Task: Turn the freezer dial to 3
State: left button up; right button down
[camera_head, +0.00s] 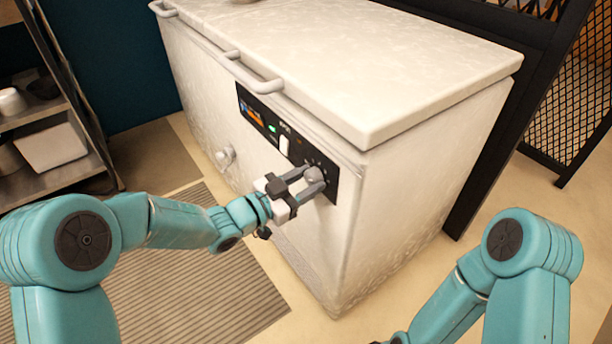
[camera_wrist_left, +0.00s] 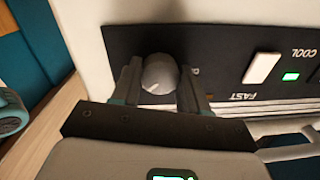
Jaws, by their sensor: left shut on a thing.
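A white chest freezer (camera_head: 400,215) stands in the middle of the head view. A black control panel (camera_head: 259,116) is on its front face. The freezer dial (camera_head: 313,175) is a round grey knob at the panel's right end; it also shows in the left wrist view (camera_wrist_left: 159,75). My left gripper (camera_head: 309,183) is at the dial, with one finger on each side of it, shut on it. In the left wrist view my left gripper (camera_wrist_left: 160,88) hides part of the panel around the dial, and I cannot read the dial's setting. My right gripper is out of view; only part of that arm shows.
The panel has a white switch (camera_head: 284,145) and a green light (camera_head: 272,128). A handle (camera_head: 258,83) runs along the freezer lid. A shelf rack (camera_head: 60,175) stands at the left. A ridged mat (camera_head: 215,290) lies on the floor before the freezer.

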pick_arm(q)
jog(key=shift+n+p, duration=0.3)
jog(key=shift+n, duration=0.3)
jog(key=shift+f, duration=0.1)
jog(key=o, duration=1.1)
jog(key=shift+c, duration=0.2)
jog(key=p+v, duration=0.2)
jog(key=v, duration=1.4)
jog(key=shift+s+a+p, duration=0.15)
jog(key=shift+p, duration=0.25)
